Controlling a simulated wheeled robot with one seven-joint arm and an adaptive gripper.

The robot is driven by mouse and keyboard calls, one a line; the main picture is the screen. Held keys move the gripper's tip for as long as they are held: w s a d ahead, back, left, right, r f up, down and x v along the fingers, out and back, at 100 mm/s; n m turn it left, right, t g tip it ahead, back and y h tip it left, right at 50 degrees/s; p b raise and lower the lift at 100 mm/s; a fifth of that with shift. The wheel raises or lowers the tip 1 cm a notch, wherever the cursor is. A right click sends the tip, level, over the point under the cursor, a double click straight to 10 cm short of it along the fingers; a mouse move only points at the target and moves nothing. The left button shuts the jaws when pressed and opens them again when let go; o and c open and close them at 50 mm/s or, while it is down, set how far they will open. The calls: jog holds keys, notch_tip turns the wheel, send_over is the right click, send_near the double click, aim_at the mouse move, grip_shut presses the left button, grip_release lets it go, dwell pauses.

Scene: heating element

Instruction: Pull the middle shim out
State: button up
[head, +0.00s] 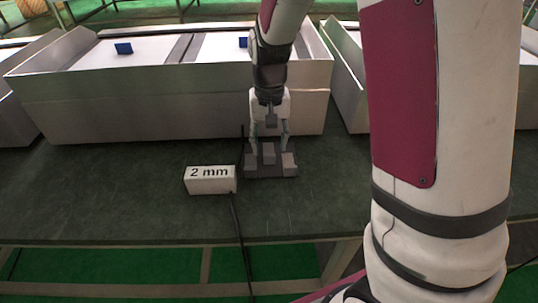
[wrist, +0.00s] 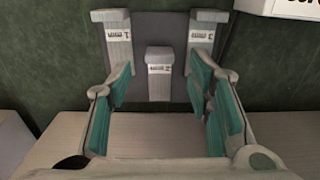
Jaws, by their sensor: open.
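A dark grey holder (head: 255,172) stands on the green-black table, and it also shows in the wrist view (wrist: 150,27). In the wrist view the middle shim (wrist: 159,72) sits between the shim marked 1 mm (wrist: 117,42) and the shim marked 3 mm (wrist: 203,42). The middle shim's own mark is too small to read surely. My gripper (wrist: 160,86) is open, its teal-padded fingers on either side of the middle shim with gaps between. In the head view my gripper (head: 269,142) points down at the holder, partly hiding it.
A white block marked 2 mm (head: 210,180) stands left of the holder; a dark cable (head: 236,215) runs by it over the table's front edge. A white divided bin (head: 170,108) with blue tags stands behind. The table left of the block is clear.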

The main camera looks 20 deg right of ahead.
aim_at(270, 154)
jog(key=shift+f+b, duration=0.45)
jog(key=shift+f, duration=1.25)
grip_shut()
